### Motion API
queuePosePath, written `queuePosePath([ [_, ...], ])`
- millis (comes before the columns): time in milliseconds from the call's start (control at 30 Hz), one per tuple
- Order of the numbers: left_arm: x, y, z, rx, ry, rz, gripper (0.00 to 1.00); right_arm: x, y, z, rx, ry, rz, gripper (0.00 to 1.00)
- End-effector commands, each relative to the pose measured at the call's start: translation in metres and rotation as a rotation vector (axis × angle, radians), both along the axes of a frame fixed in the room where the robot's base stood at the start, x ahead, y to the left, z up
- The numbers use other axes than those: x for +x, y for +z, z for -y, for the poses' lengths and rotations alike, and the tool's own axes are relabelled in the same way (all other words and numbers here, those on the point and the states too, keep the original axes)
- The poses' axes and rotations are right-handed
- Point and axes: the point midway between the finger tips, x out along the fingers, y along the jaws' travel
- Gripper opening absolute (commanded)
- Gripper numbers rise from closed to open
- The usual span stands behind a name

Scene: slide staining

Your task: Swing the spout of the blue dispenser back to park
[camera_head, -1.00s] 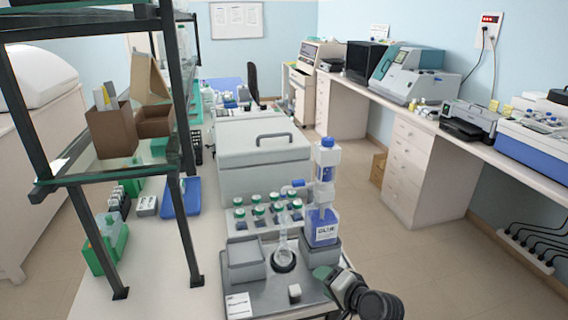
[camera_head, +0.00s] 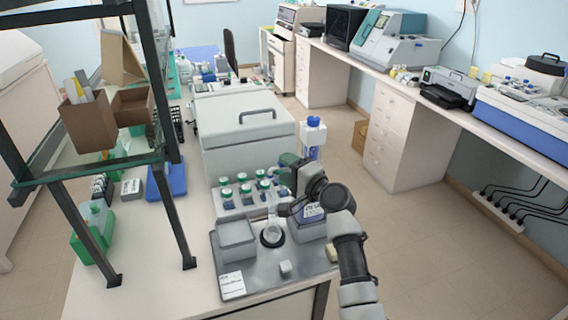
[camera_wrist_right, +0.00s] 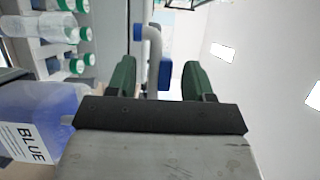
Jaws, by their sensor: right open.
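The blue dispenser (camera_head: 314,138) stands at the back right of the grey tray; its white and blue top shows above my right arm. Its bottle of blue liquid, labelled BLUE, shows in the right wrist view (camera_wrist_right: 45,115). My right gripper (camera_head: 289,168) is at the dispenser's left side, above the flask, and hides the spout in the head view. Contact cannot be told. My left gripper is not in view.
A glass flask (camera_head: 272,234) stands on the grey tray (camera_head: 250,266), beside a grey box (camera_head: 236,238). Several green-capped bottles (camera_head: 243,188) stand behind it. A shelf rack (camera_head: 146,90) rises at the left.

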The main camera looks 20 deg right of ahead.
Motion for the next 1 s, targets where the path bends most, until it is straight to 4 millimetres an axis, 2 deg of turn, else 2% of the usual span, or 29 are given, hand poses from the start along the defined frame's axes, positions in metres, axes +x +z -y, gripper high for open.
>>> queuePosePath([
  [200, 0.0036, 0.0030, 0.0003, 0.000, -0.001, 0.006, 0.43, 0.0120, -0.0002, -0.0060, -0.001, 0.001, 0.000, 0.52],
  [467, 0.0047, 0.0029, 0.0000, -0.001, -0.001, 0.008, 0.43, 0.0129, -0.0003, -0.0063, -0.002, 0.000, 0.000, 0.52],
  [567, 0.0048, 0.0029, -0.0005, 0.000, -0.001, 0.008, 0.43, 0.0128, -0.0004, -0.0062, -0.002, 0.000, 0.000, 0.39],
  [800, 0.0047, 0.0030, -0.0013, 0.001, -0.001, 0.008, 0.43, 0.0126, -0.0004, -0.0061, -0.001, 0.000, 0.000, 0.03],
  [833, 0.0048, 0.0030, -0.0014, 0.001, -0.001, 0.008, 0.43, 0.0126, -0.0004, -0.0061, -0.001, 0.000, 0.000, 0.00],
  [1000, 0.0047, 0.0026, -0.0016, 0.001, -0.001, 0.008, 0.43, 0.0126, -0.0006, -0.0059, -0.001, 0.001, 0.000, 0.00],
])
